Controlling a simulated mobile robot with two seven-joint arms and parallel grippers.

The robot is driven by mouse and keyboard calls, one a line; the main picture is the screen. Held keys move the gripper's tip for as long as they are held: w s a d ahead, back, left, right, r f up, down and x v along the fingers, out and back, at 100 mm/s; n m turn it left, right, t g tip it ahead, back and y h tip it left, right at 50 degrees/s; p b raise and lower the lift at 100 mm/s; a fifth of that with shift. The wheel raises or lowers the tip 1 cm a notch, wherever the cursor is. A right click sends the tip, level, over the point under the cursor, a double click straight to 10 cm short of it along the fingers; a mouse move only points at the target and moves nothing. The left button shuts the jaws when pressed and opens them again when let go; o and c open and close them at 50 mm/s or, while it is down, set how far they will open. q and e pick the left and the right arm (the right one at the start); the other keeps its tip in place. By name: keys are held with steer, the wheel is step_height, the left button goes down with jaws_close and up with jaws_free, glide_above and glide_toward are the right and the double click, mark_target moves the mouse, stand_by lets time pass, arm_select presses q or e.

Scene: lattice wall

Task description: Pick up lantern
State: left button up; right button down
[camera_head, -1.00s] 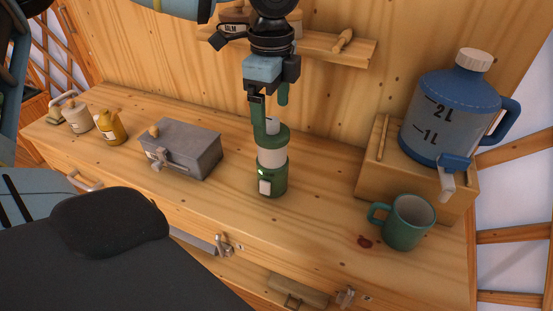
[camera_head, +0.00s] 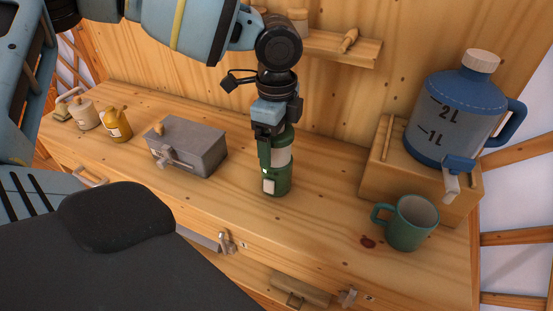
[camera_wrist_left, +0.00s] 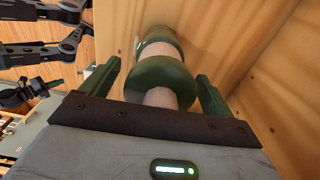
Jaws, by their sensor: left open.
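The lantern (camera_head: 278,184), a green and white cylinder with a small pale panel on its front, stands upright on the wooden counter. My left gripper (camera_head: 276,149) is over it from above, open, with its green fingers down along the lantern's upper part. In the left wrist view the lantern (camera_wrist_left: 160,83) lies between the two spread fingers, with visible gaps on both sides. Its top is partly hidden by the gripper in the head view. My right gripper does not show in the head view.
A grey metal box (camera_head: 188,147) stands left of the lantern, with a yellow container (camera_head: 116,124) farther left. A green mug (camera_head: 408,225) and a blue water jug (camera_head: 456,115) on a wooden stand (camera_head: 405,181) are to the right. A shelf (camera_head: 335,48) is on the wall behind.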

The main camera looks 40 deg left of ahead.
arm_select(q)
steer(key=c, duration=1.7)
steer(key=shift+w+r, duration=0.1)
steer(key=shift+r, duration=0.1)
